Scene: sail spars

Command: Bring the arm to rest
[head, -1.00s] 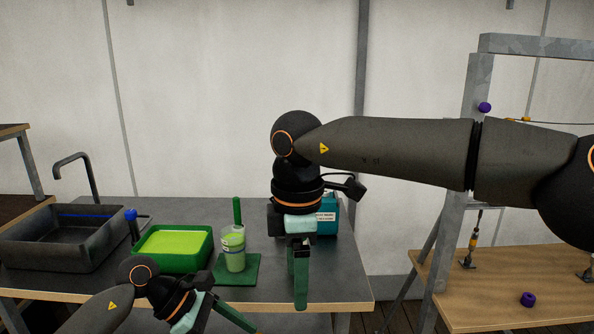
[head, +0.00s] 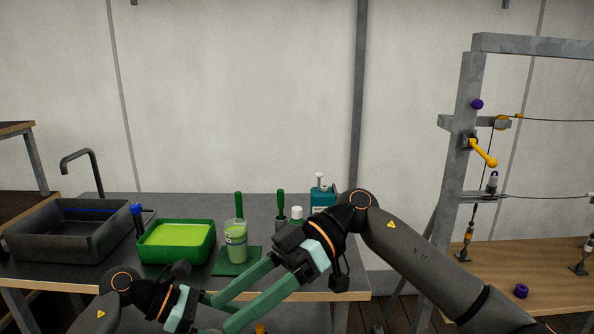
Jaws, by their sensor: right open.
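My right gripper (head: 221,314) is in the lower middle of the head view, in front of the grey bench. Its two green fingers are spread apart, with no object seen between them, and point down to the left. The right arm comes in low from the right, bent down. My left gripper (head: 203,308) is low at the left of it, near the picture's bottom edge. The two grippers overlap in the picture, so the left fingers are partly hidden and I cannot tell whether they touch.
The bench holds a grey sink (head: 62,236), a green tray (head: 177,262) of light green fill, a cup (head: 235,242) on a green mat (head: 226,268), and a teal container (head: 322,199). At right stands a grey frame (head: 467,100) beside a wooden table (head: 540,292) with a purple knob (head: 521,291).

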